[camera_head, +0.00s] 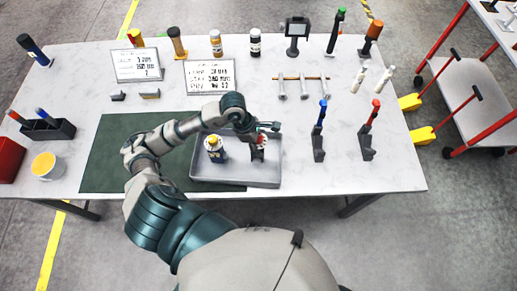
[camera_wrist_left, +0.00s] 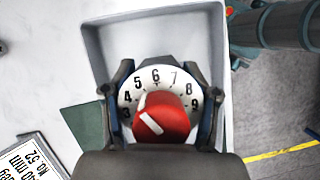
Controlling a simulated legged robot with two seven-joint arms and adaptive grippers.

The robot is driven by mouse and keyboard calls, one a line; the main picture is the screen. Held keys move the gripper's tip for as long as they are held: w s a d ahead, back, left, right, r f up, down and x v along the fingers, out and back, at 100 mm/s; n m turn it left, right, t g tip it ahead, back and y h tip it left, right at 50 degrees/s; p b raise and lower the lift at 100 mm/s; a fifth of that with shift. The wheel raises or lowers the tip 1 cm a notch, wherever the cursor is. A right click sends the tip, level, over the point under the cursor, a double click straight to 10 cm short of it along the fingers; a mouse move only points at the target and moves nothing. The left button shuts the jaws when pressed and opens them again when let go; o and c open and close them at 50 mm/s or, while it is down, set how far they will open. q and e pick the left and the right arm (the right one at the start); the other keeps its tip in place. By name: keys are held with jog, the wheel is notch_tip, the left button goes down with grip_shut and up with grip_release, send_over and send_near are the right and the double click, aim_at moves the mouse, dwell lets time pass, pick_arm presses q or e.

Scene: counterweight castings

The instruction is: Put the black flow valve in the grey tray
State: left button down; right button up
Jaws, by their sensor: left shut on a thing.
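The black flow valve (camera_wrist_left: 163,122) shows in the left wrist view as a red knob with a white mark over a white number dial, with a dark edge behind it. My left gripper (camera_wrist_left: 168,98) is shut on it, one finger on each side. In the head view this gripper (camera_head: 258,148) is over the right part of the grey tray (camera_head: 235,181), and the valve is mostly hidden there. The tray's wall also shows in the left wrist view (camera_wrist_left: 100,55). I cannot tell whether the valve touches the tray floor. My right gripper is out of view.
A dark blue valve with a yellow top (camera_head: 214,150) stands in the tray's left part. A green mat (camera_head: 105,150) lies to the left. Blue-handled (camera_head: 319,130) and red-handled (camera_head: 369,130) clamp-like tools stand right of the tray. Bottles and signs stand behind.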

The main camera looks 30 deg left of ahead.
pick_arm(q)
jog(key=shift+w+f, duration=0.2)
jog(key=shift+f, duration=0.2)
jog(key=x, duration=0.3)
jog(key=shift+a+f, duration=0.2)
jog(key=shift+f, duration=0.1)
jog(key=shift+s, duration=0.1)
jog(key=c, duration=0.7)
grip_release()
jog(key=o, duration=0.4)
jog(key=shift+c, duration=0.2)
jog(key=shift+o, duration=0.4)
jog(key=shift+a, duration=0.15)
jog(key=shift+a, duration=0.1)
jog(key=b+v, duration=0.1)
jog(key=v, duration=1.1)
